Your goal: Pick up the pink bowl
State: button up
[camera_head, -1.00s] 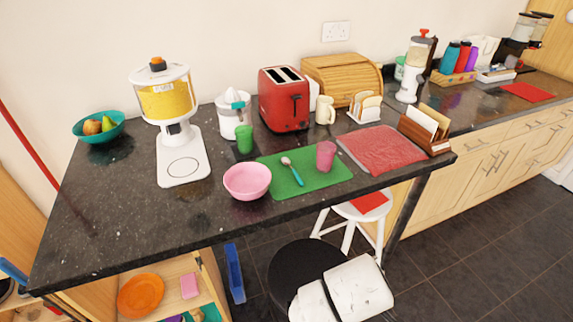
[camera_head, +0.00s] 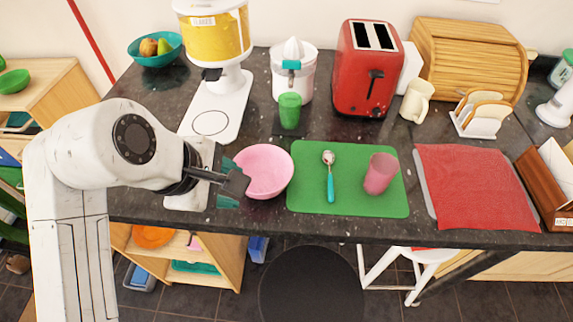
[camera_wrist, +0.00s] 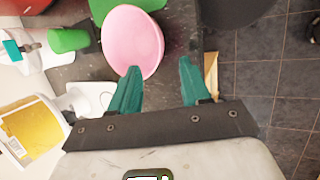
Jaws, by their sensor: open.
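The pink bowl (camera_head: 265,171) sits upright and empty on the dark granite counter, touching or nearly touching the left edge of the green mat (camera_head: 305,205). My gripper (camera_head: 236,181) is at the bowl's left side in the head view, and its dark end hides a little of the bowl's left rim. In the wrist view my gripper (camera_wrist: 160,82) shows two teal fingers spread apart with nothing between them. The bowl (camera_wrist: 132,40) lies just beyond the left finger there, and that fingertip overlaps its near rim. I cannot tell whether they touch.
On the mat are a spoon (camera_head: 329,175) and a pink cup (camera_head: 380,173). A green cup (camera_head: 290,110), a white juicer (camera_head: 294,72) and a red toaster (camera_head: 368,70) stand behind. A dispenser (camera_head: 214,70) stands behind my gripper. The counter's front edge is close by.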

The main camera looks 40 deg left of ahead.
aim_at(253, 193)
jog(key=p+x, duration=0.1)
jog(key=x, duration=0.9)
jog(key=shift+w+f, duration=0.15)
jog(key=shift+w, duration=0.1)
jog(key=shift+c, duration=0.3)
grip_shut()
